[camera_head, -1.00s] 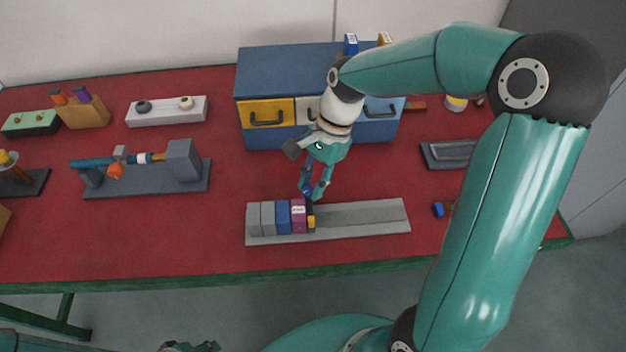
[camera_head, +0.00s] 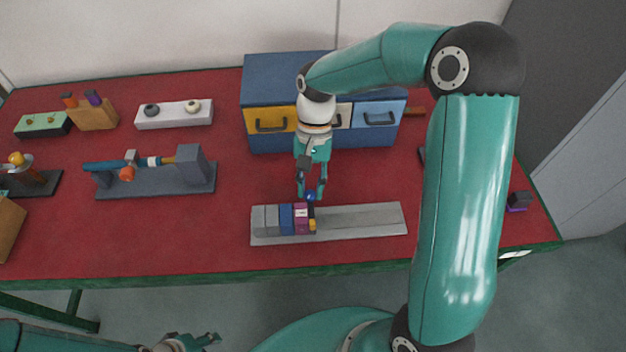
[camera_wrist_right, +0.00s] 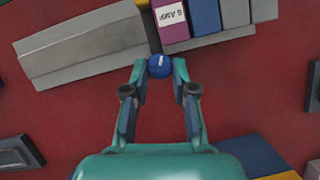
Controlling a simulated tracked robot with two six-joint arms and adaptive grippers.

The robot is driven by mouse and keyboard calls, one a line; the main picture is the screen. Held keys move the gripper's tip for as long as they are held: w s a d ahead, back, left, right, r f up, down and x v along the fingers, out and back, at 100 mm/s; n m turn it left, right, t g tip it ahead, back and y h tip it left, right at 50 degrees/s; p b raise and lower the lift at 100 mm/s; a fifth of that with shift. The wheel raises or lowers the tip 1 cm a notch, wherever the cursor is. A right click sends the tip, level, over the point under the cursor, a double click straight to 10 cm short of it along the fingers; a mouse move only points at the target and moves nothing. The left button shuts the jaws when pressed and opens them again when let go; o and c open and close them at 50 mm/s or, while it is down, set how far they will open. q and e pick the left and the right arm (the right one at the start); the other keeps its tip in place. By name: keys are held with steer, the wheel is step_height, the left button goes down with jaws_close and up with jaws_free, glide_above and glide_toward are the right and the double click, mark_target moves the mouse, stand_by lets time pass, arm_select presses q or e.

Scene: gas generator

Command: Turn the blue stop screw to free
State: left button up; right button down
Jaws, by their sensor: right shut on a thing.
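The blue stop screw (camera_wrist_right: 159,67) is a round blue knob with a short white mark, beside the dark and yellow end block of the module rail (camera_head: 365,219). It also shows in the head view (camera_head: 310,197). My right gripper (camera_wrist_right: 159,72) is shut on the screw, one fingertip at each side. In the head view my right gripper (camera_head: 311,194) points down toward the viewer behind the rail. Grey, blue and purple modules (camera_head: 286,219) stand on the rail's left part. My left gripper (camera_head: 192,343) is at the bottom edge, partly cut off, away from everything on the table.
A blue cabinet with yellow, white and blue drawers (camera_head: 272,120) stands behind my right gripper. A grey fixture with a blue cylinder (camera_head: 160,180) is to the left. The rail's right part is bare. Red table surface is clear in front of the rail.

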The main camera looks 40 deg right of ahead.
steer(key=n, duration=0.2)
steer(key=n+g+h+p, duration=0.1)
steer(key=n, duration=0.1)
steer(key=shift+w+a+n, duration=0.1)
steer(key=shift+a+n, duration=0.1)
steer(key=shift+n, duration=0.2)
steer(key=shift+h, duration=0.3)
steer(key=c, duration=0.9)
jaws_free()
steer(key=shift+c, duration=0.2)
steer(key=v, duration=1.2)
steer(key=shift+f, duration=0.1)
